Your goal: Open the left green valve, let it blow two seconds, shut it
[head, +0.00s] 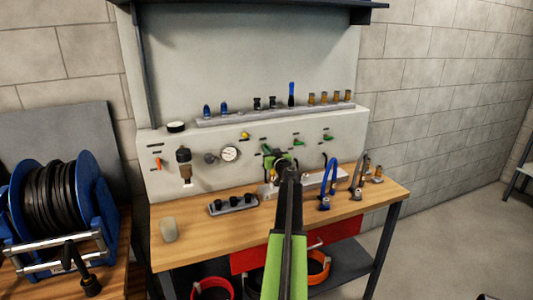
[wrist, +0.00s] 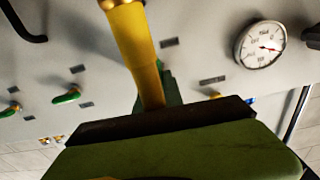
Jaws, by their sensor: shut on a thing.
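My gripper (head: 277,158) is at the back panel of the bench, shut on the left green valve. In the wrist view, a bit of green handle (wrist: 171,92) shows beside a yellow bar, above the dark edge of my gripper. My gripper hides most of this valve, so I cannot tell how its handle is turned. Two other green valves (head: 298,142) (head: 328,138) stand on the panel to the right; they also show at the left of the wrist view (wrist: 67,96) (wrist: 10,110).
A round gauge (head: 229,154) and a yellow knob (head: 245,136) are left of my gripper. Below on the bench (head: 180,250) are a small dark rack (head: 233,204) and a blue curved tool (head: 329,182). A fitting rail (head: 275,113) runs above.

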